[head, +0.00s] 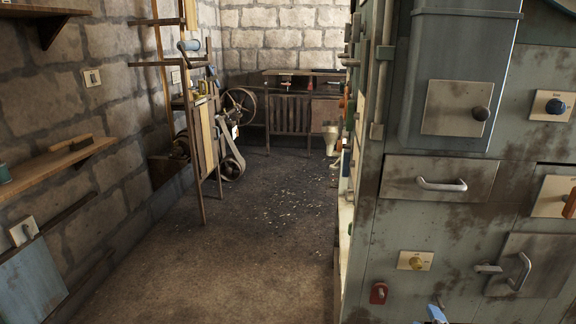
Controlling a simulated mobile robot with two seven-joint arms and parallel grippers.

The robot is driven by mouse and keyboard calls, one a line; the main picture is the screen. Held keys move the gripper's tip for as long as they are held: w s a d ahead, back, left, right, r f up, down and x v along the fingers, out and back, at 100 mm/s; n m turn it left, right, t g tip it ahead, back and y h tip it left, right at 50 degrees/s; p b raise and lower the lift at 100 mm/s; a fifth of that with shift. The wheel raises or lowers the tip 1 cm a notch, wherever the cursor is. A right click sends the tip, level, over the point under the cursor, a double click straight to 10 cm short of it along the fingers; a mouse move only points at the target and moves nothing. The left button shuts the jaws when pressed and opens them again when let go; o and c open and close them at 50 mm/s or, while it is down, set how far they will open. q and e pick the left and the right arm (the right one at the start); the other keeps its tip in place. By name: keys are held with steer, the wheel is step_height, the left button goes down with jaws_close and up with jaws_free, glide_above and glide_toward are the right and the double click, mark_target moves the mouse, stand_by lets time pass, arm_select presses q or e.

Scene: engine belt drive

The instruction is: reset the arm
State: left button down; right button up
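Neither of my grippers can be made out in the head view. A small blue and pale piece (436,313) shows at the bottom edge, right of the middle; I cannot tell what it belongs to. A belt drive stands at the back left on a wooden and metal frame (205,150). It has a spoked wheel (240,106) and a lower wheel or pulley with an arm (231,166). A lever with a light blue grip (190,45) is higher on the frame.
Wooden shelves (60,160) line the left wall. A bench (295,105) stands at the back. The middle floor (230,255) is clear.

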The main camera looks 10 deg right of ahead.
steer(key=s+a+f+m+g+y, duration=0.3)
steer(key=s+a+f+m, duration=0.1)
steer(key=s+a, duration=0.65)
steer(key=s+a+f+m+g+y, duration=0.3)
steer(key=s+a+m+y, duration=0.1)
steer(key=s+a, duration=0.6)
arm_select(q)
step_height(320, 180, up, 16)
steer(key=s+a+p, duration=0.1)
steer(key=p, duration=2.2)
steer(key=shift+s+a+r+y, duration=0.15)
steer(key=shift+a+r+y, duration=0.05)
steer(key=shift+a+y, duration=0.15)
arm_select(e)
step_height(320, 180, up, 16)
steer(key=s+d, duration=0.2)
steer(key=shift+d+r+h, duration=0.15)
steer(key=shift+r+h, duration=0.05)
steer(key=shift+h, duration=0.1)
arm_select(q)
steer(key=shift+d+r, duration=0.1)
steer(key=shift+r, duration=0.05)
arm_select(e)
steer(key=shift+w, duration=0.1)
